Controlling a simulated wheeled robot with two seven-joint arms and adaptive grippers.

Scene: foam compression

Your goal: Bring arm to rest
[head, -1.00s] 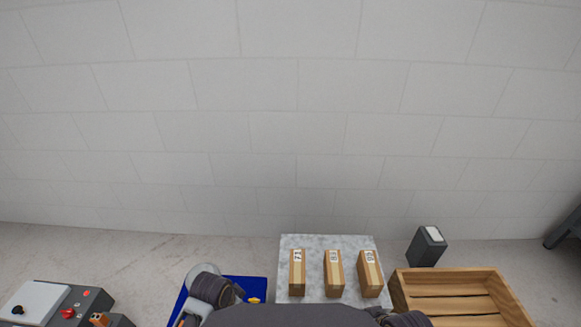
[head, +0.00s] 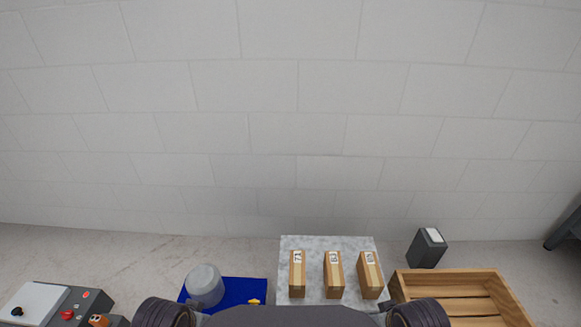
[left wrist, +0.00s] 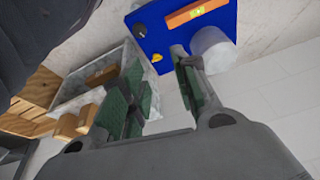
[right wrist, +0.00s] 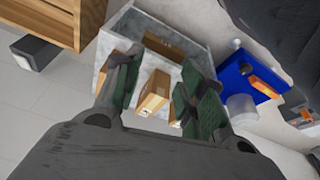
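My left gripper (left wrist: 158,62) is open and empty in the left wrist view, with its green-padded fingers apart. My right gripper (right wrist: 158,64) is also open in the right wrist view. Cardboard boxes show beyond its fingers, with no visible grip on any. In the head view both grippers are hidden below the frame. Only dark parts of my arms show at the bottom edge, one on each side. Three cardboard boxes, left (head: 297,275), middle (head: 334,276) and right (head: 369,276), stand in a row on a grey marbled slab (head: 318,242).
A blue device (head: 240,286) with a grey cylinder (head: 205,284) stands left of the slab. A control box (head: 72,298) is at far left. A wooden crate (head: 447,277) and a dark box (head: 427,247) are at right. A pale wall stands behind.

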